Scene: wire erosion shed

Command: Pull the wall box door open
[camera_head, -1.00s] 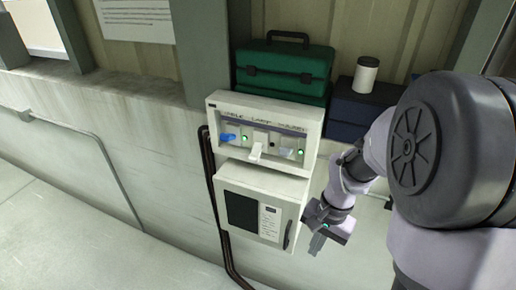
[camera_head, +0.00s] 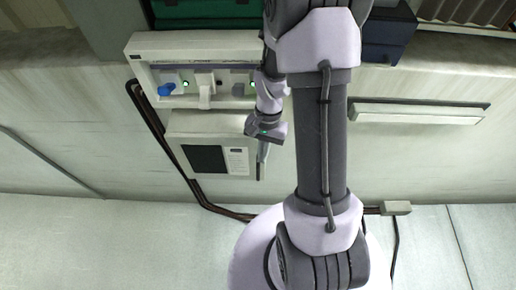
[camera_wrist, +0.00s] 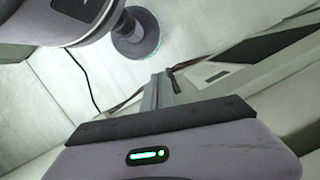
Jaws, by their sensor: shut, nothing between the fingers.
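The wall box (camera_head: 186,127) is a pale grey box low on the wall, under a switch panel. Its door (camera_head: 237,172) has a dark window and a white label, and looks closed. A dark upright handle (camera_head: 259,172) shows in part at the door's right edge, by my fingers. My gripper (camera_head: 263,158) points down at that edge, its fingers together and empty. I cannot tell whether they touch the handle. In the wrist view the fingers (camera_wrist: 158,90) are shut in the middle, and the box door (camera_wrist: 212,76) slants away at the right.
The switch panel (camera_head: 140,47) above has a blue knob (camera_head: 166,89), a white lever (camera_head: 205,90) and green lights. Dark pipes (camera_head: 158,122) run down the box's left side. A green case (camera_head: 205,10) and a dark blue box (camera_head: 388,38) stand on the ledge above.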

